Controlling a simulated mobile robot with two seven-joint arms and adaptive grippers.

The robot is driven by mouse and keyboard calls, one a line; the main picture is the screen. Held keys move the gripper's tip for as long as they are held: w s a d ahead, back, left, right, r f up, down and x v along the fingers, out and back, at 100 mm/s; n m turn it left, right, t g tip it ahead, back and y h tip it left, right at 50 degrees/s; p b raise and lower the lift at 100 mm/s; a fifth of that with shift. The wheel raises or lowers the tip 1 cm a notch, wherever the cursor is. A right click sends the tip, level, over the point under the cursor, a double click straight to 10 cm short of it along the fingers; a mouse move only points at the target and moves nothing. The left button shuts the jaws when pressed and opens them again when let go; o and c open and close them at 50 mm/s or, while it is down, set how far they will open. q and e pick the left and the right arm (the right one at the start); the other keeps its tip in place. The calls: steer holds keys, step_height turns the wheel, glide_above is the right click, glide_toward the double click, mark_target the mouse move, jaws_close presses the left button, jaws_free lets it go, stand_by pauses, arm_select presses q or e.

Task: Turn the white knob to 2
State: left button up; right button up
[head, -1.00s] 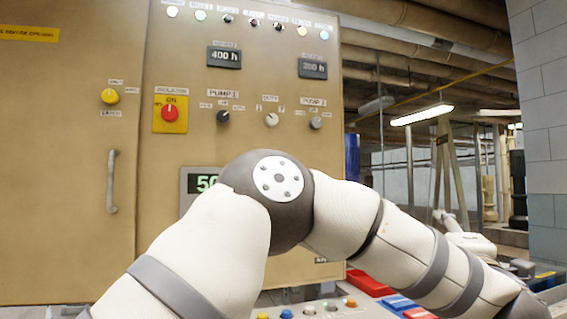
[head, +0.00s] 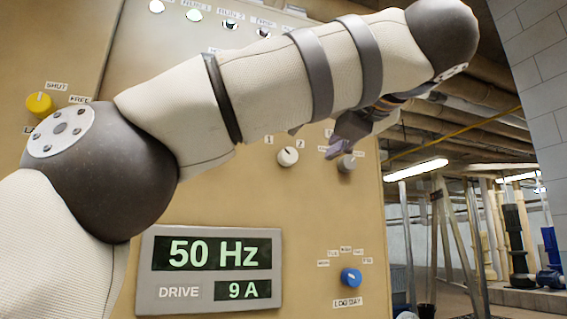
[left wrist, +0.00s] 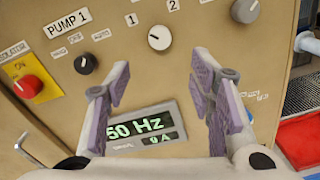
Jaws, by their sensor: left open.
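The white knob (head: 288,156) is on the beige panel, with labels 1 and 2 above it. In the left wrist view the white knob (left wrist: 160,37) is beyond the fingertips, with 1 to its upper left and 2 to its upper right. Its dark pointer mark is small; I cannot tell for certain which number it faces. My left gripper (left wrist: 161,72) is open and empty, its purple-padded fingers apart and not touching the knob. In the head view the left gripper (head: 338,146) is partly hidden by my forearm, to the right of the knob. My right gripper is not in view.
A dark knob (left wrist: 86,64) under PUMP 1 and a red isolator knob (left wrist: 28,86) are to the left. A grey knob (head: 347,163) is right of the white knob. The drive display (head: 210,265) and a blue knob (head: 351,277) are below.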

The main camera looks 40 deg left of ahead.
mark_target(289, 156)
arm_select(q)
steer(key=x, duration=1.1)
steer(key=shift+a, duration=0.15)
steer(key=c, duration=1.2)
